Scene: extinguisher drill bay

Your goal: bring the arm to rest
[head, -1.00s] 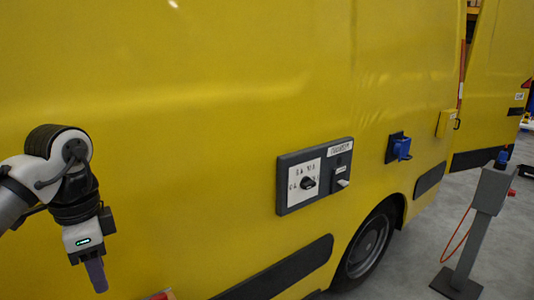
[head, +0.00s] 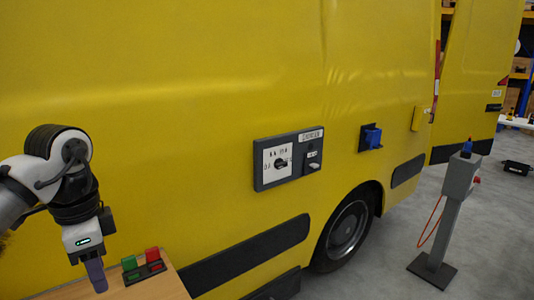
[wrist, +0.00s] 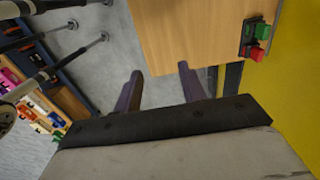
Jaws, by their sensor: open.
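My gripper (head: 96,275) hangs at the lower left of the head view, pointing down in front of the yellow van. In the wrist view my gripper (wrist: 158,82) shows two purple fingers spread apart with nothing between them. Its fingertips appear near the edge of a wooden table (wrist: 185,40). In the head view the arm is bent, with the wrist above and left of that table (head: 160,288).
A green and red button box (head: 145,266) sits on the table. The yellow van (head: 190,110) fills the background, with a grey switch panel (head: 289,159) and a blue socket (head: 371,137). A grey post (head: 449,205) stands on open floor at right.

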